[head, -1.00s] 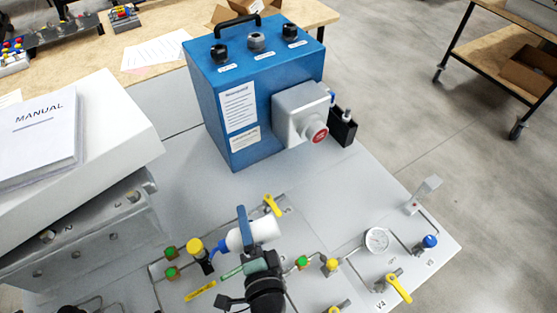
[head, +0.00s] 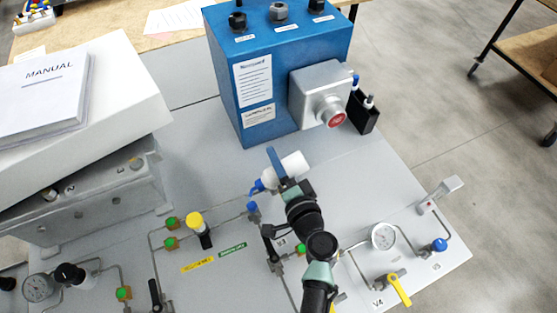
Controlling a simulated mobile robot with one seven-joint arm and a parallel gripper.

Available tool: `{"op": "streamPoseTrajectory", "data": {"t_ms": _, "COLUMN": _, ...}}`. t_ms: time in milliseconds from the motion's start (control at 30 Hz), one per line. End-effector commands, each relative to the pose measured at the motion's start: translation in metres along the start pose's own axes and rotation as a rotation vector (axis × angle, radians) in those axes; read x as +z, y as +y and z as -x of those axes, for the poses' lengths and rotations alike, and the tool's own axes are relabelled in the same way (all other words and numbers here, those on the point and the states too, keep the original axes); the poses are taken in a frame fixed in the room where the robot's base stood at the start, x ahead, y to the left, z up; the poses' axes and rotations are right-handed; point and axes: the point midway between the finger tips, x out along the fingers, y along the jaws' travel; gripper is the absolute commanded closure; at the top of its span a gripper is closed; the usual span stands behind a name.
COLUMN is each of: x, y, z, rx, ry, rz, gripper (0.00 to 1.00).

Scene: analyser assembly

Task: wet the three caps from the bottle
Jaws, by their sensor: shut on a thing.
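A white bottle (head: 293,167) with a blue nozzle (head: 257,187) lies tilted in my gripper (head: 283,172), which is shut on it above the grey panel. The nozzle points down and left, just above a small blue cap (head: 252,207) in the picture; I cannot tell if they touch. Green caps stand on the panel's pipework at the left (head: 172,222), just below that one (head: 171,243), and at the lower left (head: 123,292). Another green cap (head: 300,248) is partly hidden by my arm. I cannot tell which caps are the task's three. No wetness is discernible.
A blue analyser box (head: 270,85) with a grey housing and red button stands behind the bottle. A yellow knob (head: 195,220), a gauge (head: 384,236) and a yellow lever (head: 398,290) rise from the panel. A manual (head: 45,85) lies on a white box at left.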

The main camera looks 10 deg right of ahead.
Motion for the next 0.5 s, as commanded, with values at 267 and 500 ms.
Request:
{"op": "streamPoseTrajectory", "data": {"t_ms": 267, "x": 0.0033, "y": 0.0111, "z": -0.0025, "rx": -0.001, "ry": 0.002, "rz": 0.001, "gripper": 1.0}}
{"op": "streamPoseTrajectory", "data": {"t_ms": 500, "x": 0.0033, "y": 0.0109, "z": -0.0023, "rx": -0.001, "ry": 0.002, "rz": 0.0, "gripper": 1.0}}
